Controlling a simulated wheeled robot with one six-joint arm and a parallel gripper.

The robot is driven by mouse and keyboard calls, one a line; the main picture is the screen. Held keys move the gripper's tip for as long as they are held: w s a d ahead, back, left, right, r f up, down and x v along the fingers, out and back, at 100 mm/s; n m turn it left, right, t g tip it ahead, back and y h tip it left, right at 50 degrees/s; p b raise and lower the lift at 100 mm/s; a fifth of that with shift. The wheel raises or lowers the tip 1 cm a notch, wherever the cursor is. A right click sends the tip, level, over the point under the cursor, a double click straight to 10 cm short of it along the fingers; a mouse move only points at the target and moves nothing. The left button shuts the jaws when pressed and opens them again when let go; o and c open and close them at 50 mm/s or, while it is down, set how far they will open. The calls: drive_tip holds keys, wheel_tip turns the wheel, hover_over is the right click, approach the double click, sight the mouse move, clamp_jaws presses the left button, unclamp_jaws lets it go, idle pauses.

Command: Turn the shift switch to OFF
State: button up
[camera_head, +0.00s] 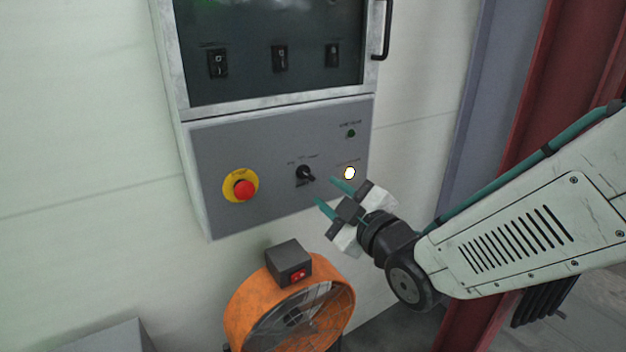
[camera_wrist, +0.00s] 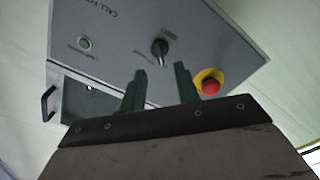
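The shift switch is a black rotary knob (camera_head: 305,173) on the grey lower panel of the wall cabinet, between a red button and a lit lamp. Its labels are too small to read. It also shows in the wrist view (camera_wrist: 159,48), beyond and between my fingertips. My gripper (camera_head: 332,193) has two green fingers set apart, with nothing between them. In the head view it is just right of and below the knob, in front of the panel. In the wrist view the fingers (camera_wrist: 161,80) point toward the panel, and a gap to the knob appears to remain.
A red emergency button on a yellow ring (camera_head: 244,189) is left of the knob. A lit lamp (camera_head: 349,173) and a green lamp (camera_head: 351,133) are to its right. Above is a dark window with several rocker switches (camera_head: 281,58). An orange fan (camera_head: 240,305) stands below the cabinet.

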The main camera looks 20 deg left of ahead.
sight(309, 177)
drive_tip(key=x, duration=0.7)
drive_tip(key=shift+d, duration=0.15)
clamp_jaws()
